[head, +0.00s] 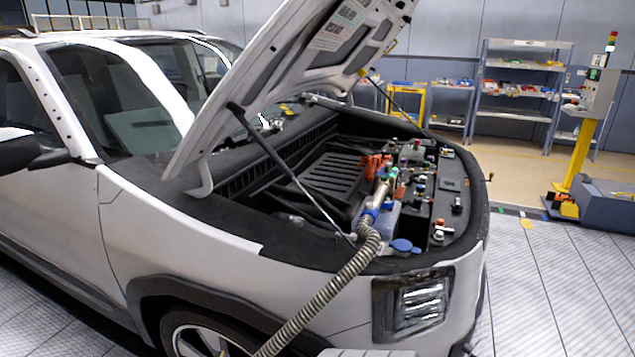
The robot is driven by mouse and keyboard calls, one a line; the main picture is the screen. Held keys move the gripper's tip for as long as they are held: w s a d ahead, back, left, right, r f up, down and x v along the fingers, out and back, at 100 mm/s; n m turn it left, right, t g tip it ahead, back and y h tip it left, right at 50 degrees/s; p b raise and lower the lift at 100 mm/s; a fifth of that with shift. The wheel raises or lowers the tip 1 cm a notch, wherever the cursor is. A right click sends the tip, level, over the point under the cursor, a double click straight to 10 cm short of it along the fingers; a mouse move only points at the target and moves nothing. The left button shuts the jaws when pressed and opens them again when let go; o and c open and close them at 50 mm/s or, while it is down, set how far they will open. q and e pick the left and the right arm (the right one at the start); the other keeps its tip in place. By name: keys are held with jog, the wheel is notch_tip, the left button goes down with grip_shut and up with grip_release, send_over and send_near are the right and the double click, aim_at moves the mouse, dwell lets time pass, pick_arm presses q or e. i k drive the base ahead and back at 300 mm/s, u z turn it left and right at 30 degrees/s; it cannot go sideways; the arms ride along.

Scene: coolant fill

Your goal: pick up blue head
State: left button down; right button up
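A blue collar-like piece (371,210), which looks like the blue head, sits in the open engine bay at the upper end of a grey ribbed hose (318,303). A pale tube-shaped part (380,192) extends above it, tilted up and to the right. The hose runs from there over the car's front edge to the bottom of the picture. A separate round blue cap (402,245) lies lower right, near the bay's front rim. I cannot tell whether the head is seated on a port. Neither of my grippers shows in this view.
The white car (210,245) has its hood (285,75) raised on a thin prop rod (290,172) that crosses the bay. Several coloured caps and fittings crowd the bay's right side. A yellow post with a control box (597,95) and shelves (518,85) stand behind.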

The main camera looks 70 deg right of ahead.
aim_at(379, 206)
jog(key=z, duration=3.85)
jog(key=k, duration=1.3)
jog(key=z, duration=1)
jog(key=i, duration=1.4)
jog(key=u, duration=0.3)
jog(key=i, duration=2.7)
jog(key=u, duration=0.6)
jog(key=i, duration=1.3)
jog(key=u, duration=1.65)
jog(key=i, duration=0.9)
jog(key=u, duration=1)
